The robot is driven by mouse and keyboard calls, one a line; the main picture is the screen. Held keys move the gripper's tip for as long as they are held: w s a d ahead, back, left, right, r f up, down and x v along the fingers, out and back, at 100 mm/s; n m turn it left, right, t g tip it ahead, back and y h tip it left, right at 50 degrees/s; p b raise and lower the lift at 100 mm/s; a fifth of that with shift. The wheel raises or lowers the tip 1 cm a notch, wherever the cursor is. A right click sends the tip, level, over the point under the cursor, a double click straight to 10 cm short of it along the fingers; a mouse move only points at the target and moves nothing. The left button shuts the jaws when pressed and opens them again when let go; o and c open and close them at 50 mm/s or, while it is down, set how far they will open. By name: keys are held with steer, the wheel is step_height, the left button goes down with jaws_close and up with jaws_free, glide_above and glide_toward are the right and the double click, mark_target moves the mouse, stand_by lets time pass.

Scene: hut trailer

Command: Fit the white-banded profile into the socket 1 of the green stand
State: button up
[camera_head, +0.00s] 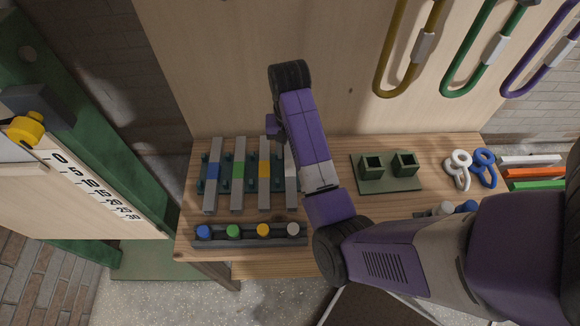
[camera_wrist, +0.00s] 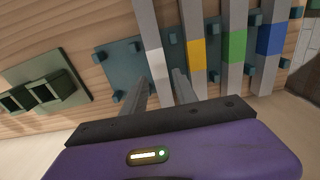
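The white-banded profile (camera_head: 291,180) is a grey bar at the right end of the rack, partly hidden by my arm. In the wrist view its white band (camera_wrist: 157,64) shows just beyond my fingers. My gripper (camera_wrist: 161,80) is open, with one finger to each side of this bar; whether either finger touches it I cannot tell. The green stand (camera_head: 415,184) lies to the right on the bench, with two square open sockets, left (camera_head: 372,167) and right (camera_head: 404,164). No number shows on them. The stand also shows at the left in the wrist view (camera_wrist: 77,99).
Bars with yellow (camera_head: 264,170), green (camera_head: 239,170) and blue (camera_head: 213,171) bands lie beside it on the teal rack (camera_wrist: 113,57). A grey strip with coloured knobs (camera_head: 248,240) lies in front. White and blue ring-shaped pieces (camera_head: 459,169) are right of the stand.

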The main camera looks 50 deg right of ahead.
mark_target(290, 167)
steer(key=shift+s+a+f, duration=0.1)
steer(key=shift+s+f, duration=0.05)
steer(key=shift+f, duration=0.25)
step_height(290, 167, down, 4)
steer(key=b, duration=0.4)
steer(key=shift+f+p, duration=0.4)
steer(key=shift+f, duration=1.1)
jaws_close()
